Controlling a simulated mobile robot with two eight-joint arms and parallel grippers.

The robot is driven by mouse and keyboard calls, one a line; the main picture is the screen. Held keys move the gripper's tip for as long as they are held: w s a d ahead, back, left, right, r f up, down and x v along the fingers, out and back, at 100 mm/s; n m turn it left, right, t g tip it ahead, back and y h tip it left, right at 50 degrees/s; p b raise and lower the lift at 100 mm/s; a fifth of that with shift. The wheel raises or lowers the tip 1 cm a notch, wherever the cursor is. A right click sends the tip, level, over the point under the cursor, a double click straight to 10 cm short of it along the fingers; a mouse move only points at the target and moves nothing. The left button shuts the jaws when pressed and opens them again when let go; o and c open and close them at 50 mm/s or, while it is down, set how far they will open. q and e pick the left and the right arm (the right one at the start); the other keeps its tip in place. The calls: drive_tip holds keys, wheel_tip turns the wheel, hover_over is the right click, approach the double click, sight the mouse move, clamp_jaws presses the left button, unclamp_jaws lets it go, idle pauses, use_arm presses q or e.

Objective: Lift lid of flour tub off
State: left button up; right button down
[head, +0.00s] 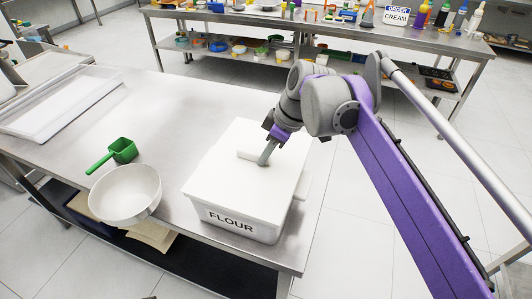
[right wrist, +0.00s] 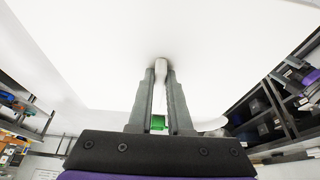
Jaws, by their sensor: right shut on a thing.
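The white flour tub (head: 262,232) stands on the steel table, with the word FLOUR on its front wall. Its flat white lid (head: 222,165) covers the top, with a white bar handle (head: 248,155) in the middle. My right gripper (head: 265,160) reaches in from above right and is shut on the handle. In the right wrist view the two grey fingers (right wrist: 160,75) sit either side of the narrow handle (right wrist: 160,66), below the broad white lid surface (right wrist: 160,25). I cannot tell whether any gap lies between lid and rim. My left gripper is not in view.
A white bowl (head: 125,195) and a green scoop (head: 115,154) lie left of the tub on the table (head: 185,120). A white tray (head: 60,103) is at the far left. A back bench (head: 330,30) holds bottles and an ORDER CREAM sign (head: 397,14).

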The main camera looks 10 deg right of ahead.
drive_tip(key=shift+r+p, duration=0.9)
drive_tip(key=shift+r, duration=0.25)
drive_tip(key=shift+r+p, duration=1.7)
drive_tip(key=shift+r, duration=0.35)
drive_tip(key=shift+f, duration=0.1)
